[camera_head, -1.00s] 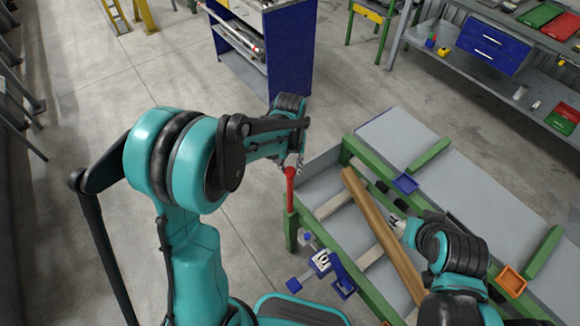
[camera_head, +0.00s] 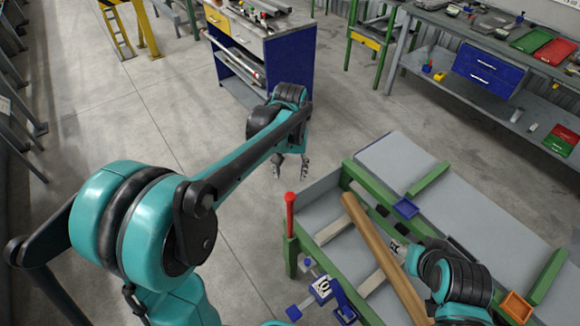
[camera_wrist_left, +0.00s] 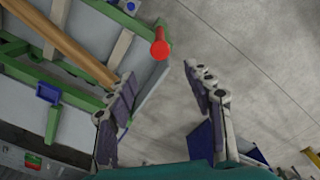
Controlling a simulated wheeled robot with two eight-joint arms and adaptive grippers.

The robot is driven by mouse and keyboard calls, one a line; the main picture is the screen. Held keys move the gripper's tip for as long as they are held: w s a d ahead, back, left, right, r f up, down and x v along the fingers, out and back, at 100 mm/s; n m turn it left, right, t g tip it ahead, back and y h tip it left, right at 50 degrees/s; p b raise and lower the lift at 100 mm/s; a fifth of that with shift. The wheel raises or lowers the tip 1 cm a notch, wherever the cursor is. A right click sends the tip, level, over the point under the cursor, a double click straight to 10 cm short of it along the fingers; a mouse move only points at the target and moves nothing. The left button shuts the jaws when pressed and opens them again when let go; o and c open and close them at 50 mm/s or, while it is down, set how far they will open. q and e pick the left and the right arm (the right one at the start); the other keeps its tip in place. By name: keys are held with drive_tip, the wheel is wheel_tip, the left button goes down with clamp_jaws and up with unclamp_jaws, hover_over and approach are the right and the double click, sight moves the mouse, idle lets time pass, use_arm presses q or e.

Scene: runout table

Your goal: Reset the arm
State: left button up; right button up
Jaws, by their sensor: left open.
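My left gripper (camera_head: 291,168) hangs open and empty over the bare floor, to the left of the runout table (camera_head: 420,160). In the left wrist view its two fingers (camera_wrist_left: 160,108) stand apart with nothing between them. My right arm's wrist (camera_head: 455,280) is over the table beside a long wooden bar (camera_head: 385,255).
A blue cabinet (camera_head: 289,60) stands behind my left arm. The floor at left is clear.

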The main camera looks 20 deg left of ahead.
use_arm(q)
wheel_tip(320, 180, up, 2)
idle(0.6)
drive_tip(key=s+a+f+t+b, duration=0.1)
drive_tip(key=s+f+t+b, duration=0.1)
drive_tip(key=s, duration=0.6)
drive_tip(key=s+a+f+m+t+b, duration=0.1)
drive_tip(key=s+f+t+b, duration=0.1)
drive_tip(key=s+t, duration=0.3)
drive_tip(key=s, duration=0.3)
drive_tip(key=shift+a+f, duration=0.15)
drive_tip(key=shift+a, duration=0.05)
drive_tip(key=shift+s, duration=0.1)
idle(1.2)
